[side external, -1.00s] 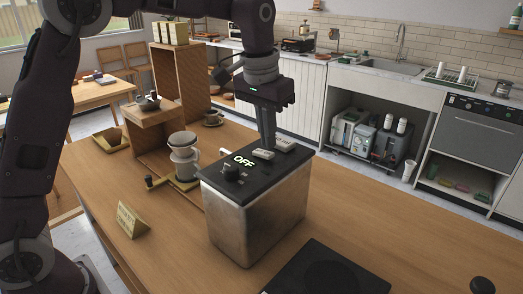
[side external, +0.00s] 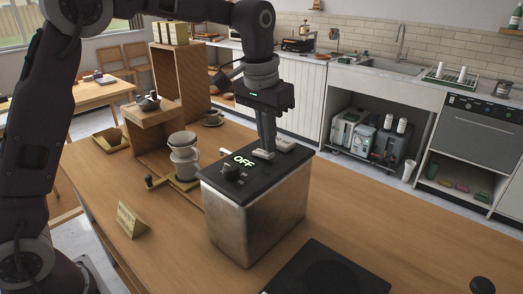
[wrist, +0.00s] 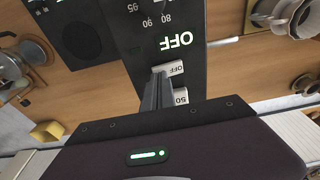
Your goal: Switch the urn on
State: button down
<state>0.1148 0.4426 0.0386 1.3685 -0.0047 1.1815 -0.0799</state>
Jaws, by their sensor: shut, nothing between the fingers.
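The urn (side external: 255,215) is a brushed metal box with a black top on the wooden counter. Its top shows a lit OFF display (side external: 243,161) and a black dial (side external: 231,173); the display also shows in the wrist view (wrist: 175,41). A pale switch (side external: 263,155) sits on the top behind the display; in the wrist view its near part reads OFF (wrist: 175,68). My gripper (side external: 267,149) is shut and empty, pointing down with its fingertips at the switch. I cannot tell whether they touch it. The fingers hide part of the switch.
A dripper stand with a white cone and cup (side external: 184,155) stands left of the urn. A small sign (side external: 132,221) is at the front left. A dark flat plate (side external: 328,270) lies front right.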

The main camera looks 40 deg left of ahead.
jog(key=shift+f, duration=0.4)
jog(key=shift+r, duration=3.5)
